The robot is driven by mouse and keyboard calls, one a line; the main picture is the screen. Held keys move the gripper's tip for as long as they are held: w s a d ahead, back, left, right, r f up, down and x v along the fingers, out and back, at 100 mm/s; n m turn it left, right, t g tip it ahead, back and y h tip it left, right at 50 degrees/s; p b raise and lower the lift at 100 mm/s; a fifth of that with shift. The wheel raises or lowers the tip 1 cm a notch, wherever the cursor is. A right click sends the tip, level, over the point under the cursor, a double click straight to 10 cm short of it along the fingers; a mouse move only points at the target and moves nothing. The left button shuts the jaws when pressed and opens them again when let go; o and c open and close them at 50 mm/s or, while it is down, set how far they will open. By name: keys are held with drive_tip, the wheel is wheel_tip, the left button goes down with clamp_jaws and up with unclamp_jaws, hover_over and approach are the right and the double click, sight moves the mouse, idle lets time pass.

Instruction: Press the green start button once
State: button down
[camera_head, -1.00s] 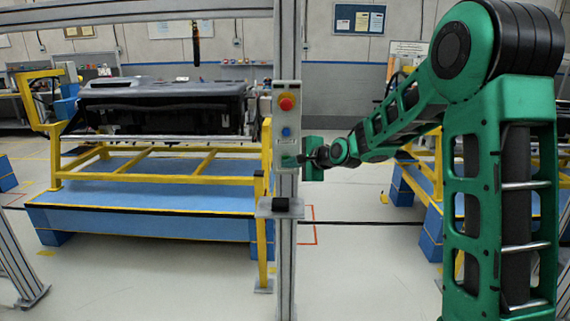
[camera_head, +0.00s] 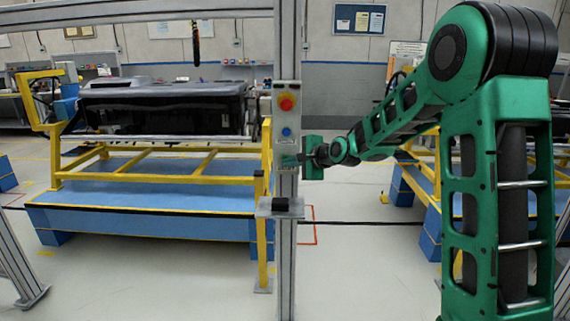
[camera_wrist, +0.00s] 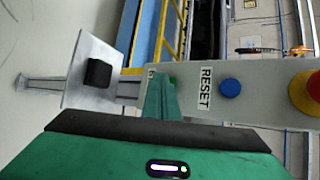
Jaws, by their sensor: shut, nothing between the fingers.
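A grey control panel (camera_head: 279,120) is mounted on an upright post. It carries a red button (camera_head: 286,102) on top, a blue button (camera_head: 287,132) below it and a greenish patch at its lower end. In the wrist view the panel lies sideways, and a small part of the green start button (camera_wrist: 173,79) shows beside my fingertips. My gripper (camera_wrist: 158,84) is shut and empty, with its green fingers over the panel's lower end and hiding most of the button. In the head view my gripper (camera_head: 298,160) is at that same end. I cannot tell whether the fingertips touch the button.
The blue RESET button (camera_wrist: 230,88) and red button (camera_wrist: 305,90) are further along the panel. A small shelf with a black block (camera_head: 281,206) juts from the post below. A dashboard module (camera_head: 160,106) rests on a yellow frame (camera_head: 180,178) at left.

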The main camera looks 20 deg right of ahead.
drive_tip(key=shift+w, duration=0.2)
drive_tip(key=shift+s, duration=0.15)
idle(0.4)
drive_tip(key=shift+s+a, duration=0.2)
drive_tip(key=shift+s, duration=0.45)
drive_tip(key=shift+s, duration=0.1)
drive_tip(key=shift+s+a, duration=0.25)
drive_tip(key=shift+s, duration=0.5)
drive_tip(key=shift+s+a, duration=0.3)
drive_tip(key=shift+s, duration=0.5)
drive_tip(key=shift+s+a, duration=0.25)
drive_tip(key=shift+s, duration=0.5)
